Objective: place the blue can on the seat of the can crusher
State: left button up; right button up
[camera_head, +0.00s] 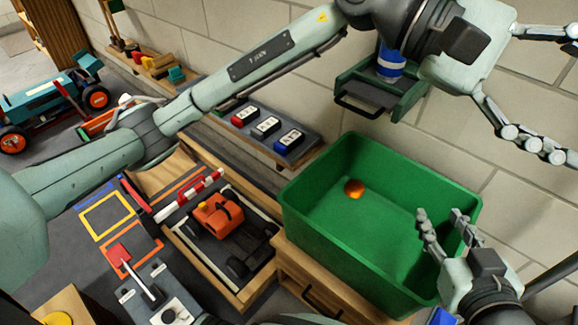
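The blue can (391,66), with a white band, stands upright in the green wall-mounted can crusher (410,98) at the top. Its upper end is hidden behind my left arm, so I cannot tell how it sits at the back. The crusher's dark handle (364,104) sticks out at the front. My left gripper (566,96) is at the top right, its fingers spread wide and empty, to the right of the can and apart from it. My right gripper (441,214) is at the lower right, over the green bin's right side, fingers apart and empty.
A large green bin (312,222) holds an orange ball (354,188) and stands on a wooden drawer unit (335,290). An orange toy car (217,215), a button panel (267,128) and a lever box (155,295) lie left. A blue vehicle (45,100) is far left.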

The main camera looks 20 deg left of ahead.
pick_arm(q)
jog(key=w+a+r+n+t+h, duration=0.1)
jog(key=a+r+n+t+h, duration=0.3)
jog(key=n, duration=0.5)
jog(key=w+a+r+n+t+h, duration=0.1)
jog(key=a+r+n+t+h, duration=0.25)
jog(key=n+h, duration=0.4)
jog(key=w+a+f+n+t+y, duration=0.2)
jog(key=w+a+n+t+y, duration=0.15)
jog(key=n+t, duration=0.55)
jog(key=w+a+f+n+t+y, duration=0.25)
jog(key=a+n+t+y, duration=0.2)
jog(key=n, duration=0.85)
jog(key=w+a+f+n+t+y, duration=0.3)
jog(key=a+f+n+y, duration=0.5)
jog(key=f+n+y, duration=0.55)
jog(key=s+a+f+n+g+y, duration=0.1)
jog(key=s+a+f+n+g, duration=0.2)
jog(key=f+n, duration=0.3)
jog(key=s+a+f+n+g+y, duration=0.1)
jog(key=s+a+f+n+g, duration=0.2)
jog(key=f+n, duration=0.3)
notch_tip(320, 180, down, 3)
jog(key=shift+s+a+f+n+g, duration=0.1)
jog(key=shift+s+a+n+g, duration=0.2)
jog(key=shift+s+a, duration=0.4)
